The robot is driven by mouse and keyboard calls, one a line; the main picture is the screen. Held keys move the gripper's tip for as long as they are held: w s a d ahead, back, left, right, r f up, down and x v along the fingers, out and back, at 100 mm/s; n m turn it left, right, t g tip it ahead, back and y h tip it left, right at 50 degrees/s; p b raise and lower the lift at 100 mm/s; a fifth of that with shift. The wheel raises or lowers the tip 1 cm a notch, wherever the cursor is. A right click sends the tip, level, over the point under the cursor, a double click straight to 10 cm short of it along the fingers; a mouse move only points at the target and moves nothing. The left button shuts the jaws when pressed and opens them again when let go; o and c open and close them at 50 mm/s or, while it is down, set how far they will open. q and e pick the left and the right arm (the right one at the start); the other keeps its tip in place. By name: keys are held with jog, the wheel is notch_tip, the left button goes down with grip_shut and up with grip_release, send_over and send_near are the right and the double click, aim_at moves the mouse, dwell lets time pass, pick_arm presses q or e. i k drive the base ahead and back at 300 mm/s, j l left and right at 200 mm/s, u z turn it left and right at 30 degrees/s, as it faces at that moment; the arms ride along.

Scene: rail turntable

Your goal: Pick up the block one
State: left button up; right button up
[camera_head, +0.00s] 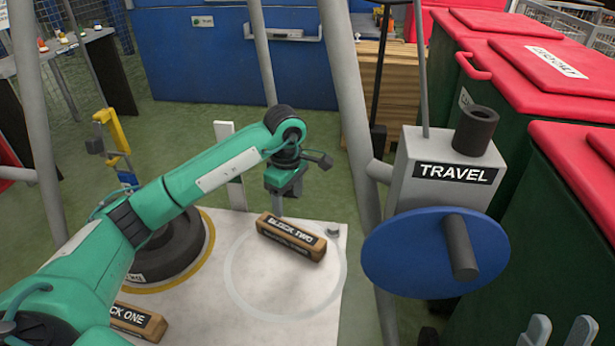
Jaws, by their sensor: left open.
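Block one (137,320), a brown bar with a dark label, lies on the white plate (215,315) at the lower left. My green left arm hides its left end. Block two (291,237), a similar bar, lies inside the pale ring on the same plate. My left gripper (280,205) points down just behind block two in the picture, apart from block one. It is open, seen from the side; I cannot tell whether it touches block two. My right gripper (560,334) shows only pale fingertips at the bottom right, apart with nothing visible between them.
A dark round weight (168,250) stands in a yellow ring behind block one. A grey TRAVEL box (445,165) with a blue handwheel (420,255) stands to the right. Green bins with red lids (565,65) line the right side. Grey posts (345,80) rise behind the plate.

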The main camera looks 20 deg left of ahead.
aim_at(149, 325)
jog(key=k, duration=1.5)
